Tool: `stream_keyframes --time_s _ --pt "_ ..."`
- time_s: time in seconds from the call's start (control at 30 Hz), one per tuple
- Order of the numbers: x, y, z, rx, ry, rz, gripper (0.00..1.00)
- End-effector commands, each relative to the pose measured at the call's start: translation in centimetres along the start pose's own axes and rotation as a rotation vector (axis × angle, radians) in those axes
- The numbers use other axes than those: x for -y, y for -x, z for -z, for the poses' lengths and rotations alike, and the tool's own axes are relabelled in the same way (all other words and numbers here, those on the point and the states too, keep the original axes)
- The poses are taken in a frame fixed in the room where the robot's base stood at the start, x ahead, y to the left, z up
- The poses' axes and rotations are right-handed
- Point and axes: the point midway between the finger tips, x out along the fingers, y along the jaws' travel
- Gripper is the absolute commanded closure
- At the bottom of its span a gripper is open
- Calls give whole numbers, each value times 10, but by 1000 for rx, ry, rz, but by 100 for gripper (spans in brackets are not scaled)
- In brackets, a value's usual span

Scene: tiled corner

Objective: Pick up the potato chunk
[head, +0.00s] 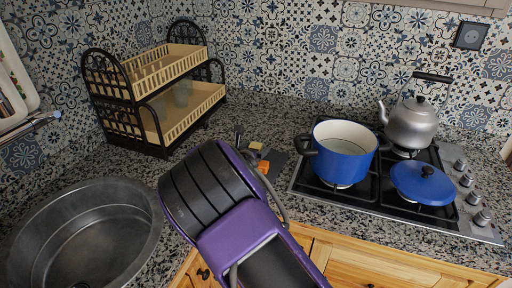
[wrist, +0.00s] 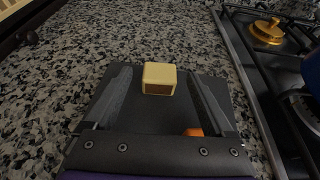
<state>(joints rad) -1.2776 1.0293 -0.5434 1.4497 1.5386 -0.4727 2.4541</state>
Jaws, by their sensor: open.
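The potato chunk (wrist: 159,78) is a pale yellow block with a brown side, seen in the wrist view on a dark grey board. My gripper (wrist: 158,71) is open, with one dark finger on each side of the chunk and gaps on both sides. The chunk is near the fingertips. In the head view the chunk (head: 256,146) shows as a small pale piece just past my arm. Most of my gripper is hidden there behind my purple and black arm.
An orange piece (wrist: 194,132) lies on the board (head: 277,159), nearer my wrist. A blue pot (head: 345,165), blue lid (head: 424,183) and kettle (head: 411,123) are on the stove to the right. A sink (head: 85,222) and dish rack (head: 122,104) stand left.

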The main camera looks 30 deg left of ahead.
Motion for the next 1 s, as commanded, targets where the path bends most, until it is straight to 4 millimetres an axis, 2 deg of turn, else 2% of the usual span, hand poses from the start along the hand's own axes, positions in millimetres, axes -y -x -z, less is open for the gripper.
stream_keyframes --time_s 0.17,0.43,0.9,1.0 --pt "0 -17 -1 1 0 0 12" --pt "-1 -19 -1 0 -1 -1 12" --pt "-1 -19 0 0 -1 -1 97" --pt "-1 -19 -1 0 -1 -1 100"
